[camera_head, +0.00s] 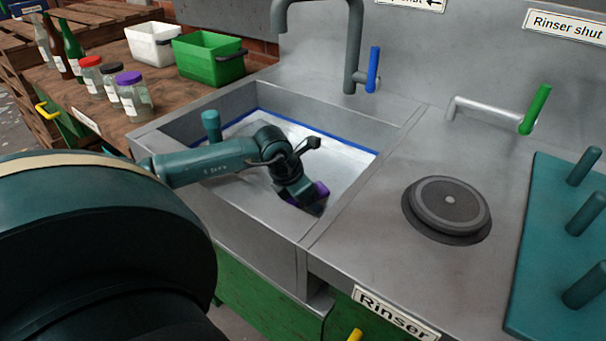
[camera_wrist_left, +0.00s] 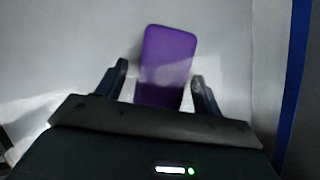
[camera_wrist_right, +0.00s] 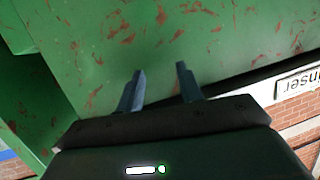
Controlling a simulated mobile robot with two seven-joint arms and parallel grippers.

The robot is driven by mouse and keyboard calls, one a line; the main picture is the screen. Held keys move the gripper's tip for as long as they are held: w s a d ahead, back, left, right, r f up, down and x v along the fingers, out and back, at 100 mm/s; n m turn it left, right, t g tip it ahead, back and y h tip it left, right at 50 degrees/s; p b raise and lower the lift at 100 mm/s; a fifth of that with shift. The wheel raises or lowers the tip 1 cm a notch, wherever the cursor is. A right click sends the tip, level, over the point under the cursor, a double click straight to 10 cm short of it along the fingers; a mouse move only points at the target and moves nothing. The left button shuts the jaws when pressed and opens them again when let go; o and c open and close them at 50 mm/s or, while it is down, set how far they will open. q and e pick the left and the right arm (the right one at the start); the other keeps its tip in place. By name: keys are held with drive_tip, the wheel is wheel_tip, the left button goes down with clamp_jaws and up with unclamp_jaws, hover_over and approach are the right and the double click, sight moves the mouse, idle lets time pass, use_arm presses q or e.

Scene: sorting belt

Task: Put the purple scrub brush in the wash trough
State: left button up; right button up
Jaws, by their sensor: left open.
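The purple scrub brush (camera_wrist_left: 168,58) lies in the wash trough, between and just beyond my left gripper's fingers in the left wrist view. In the head view only a bit of the brush (camera_head: 322,189) shows beside the gripper. My left gripper (camera_head: 308,203) reaches down inside the trough; its fingers (camera_wrist_left: 160,85) are apart, with a gap on each side of the brush. The wash trough (camera_head: 262,227) is a grey metal basin with a blue line around its inside. My right gripper (camera_wrist_right: 158,80) is open and empty, facing a scratched green panel; it is outside the head view.
A grey tap with a blue lever (camera_head: 374,70) stands behind the trough. A round rinser (camera_head: 447,203) and a teal peg board (camera_head: 540,250) are to the right. Jars (camera_head: 134,94), bottles, a white bin (camera_head: 152,42) and a green bin (camera_head: 208,57) stand on the wooden bench at left.

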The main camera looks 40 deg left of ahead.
use_arm(q)
drive_tip(key=p+v, duration=0.1)
drive_tip(key=v, duration=0.9)
drive_tip(key=shift+s+a+r, duration=0.15)
drive_tip(key=shift+s+r, duration=0.15)
drive_tip(key=shift+r, duration=0.45)
drive_tip(key=shift+s+r, duration=0.1)
drive_tip(key=shift+r, duration=0.15)
use_arm(e)
drive_tip(key=shift+r+m, duration=0.3)
drive_tip(key=shift+r, duration=0.1)
